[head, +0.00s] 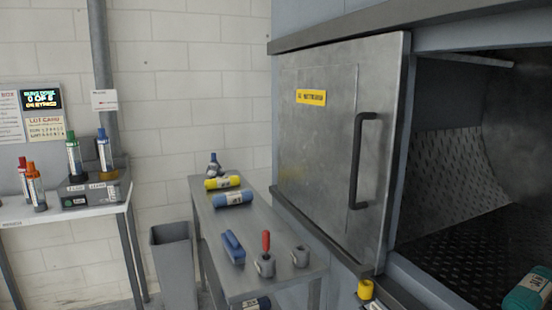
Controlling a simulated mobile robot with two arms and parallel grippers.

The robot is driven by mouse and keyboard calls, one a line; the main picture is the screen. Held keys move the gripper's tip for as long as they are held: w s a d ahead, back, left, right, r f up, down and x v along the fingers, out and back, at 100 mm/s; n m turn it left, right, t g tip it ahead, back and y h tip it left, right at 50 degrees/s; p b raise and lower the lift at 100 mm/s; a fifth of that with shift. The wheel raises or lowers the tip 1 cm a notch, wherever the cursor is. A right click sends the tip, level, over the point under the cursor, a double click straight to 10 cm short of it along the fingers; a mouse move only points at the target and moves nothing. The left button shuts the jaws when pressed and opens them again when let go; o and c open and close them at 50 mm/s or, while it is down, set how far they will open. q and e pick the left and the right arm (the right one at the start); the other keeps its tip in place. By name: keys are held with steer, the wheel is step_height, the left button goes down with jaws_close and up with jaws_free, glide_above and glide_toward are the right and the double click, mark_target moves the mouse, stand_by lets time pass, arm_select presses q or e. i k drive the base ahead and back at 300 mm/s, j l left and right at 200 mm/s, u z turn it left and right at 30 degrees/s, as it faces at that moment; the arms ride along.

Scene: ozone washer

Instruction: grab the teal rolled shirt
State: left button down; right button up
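A teal rolled shirt (528,290) with a white label lies on the dark perforated floor of the open washer chamber (450,235), at the lower right of the head view. It is partly cut off by the picture's right edge. Neither of my grippers shows in the head view.
The washer's grey door (335,130) with a dark handle stands left of the opening. A metal table (205,240) holds a yellow roll (222,182), a blue roll (233,198), a blue brush (233,247) and metal cups. A grey bin (171,262) stands beside it.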

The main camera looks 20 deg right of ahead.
mark_target(533, 292)
steer(key=z, duration=2.1)
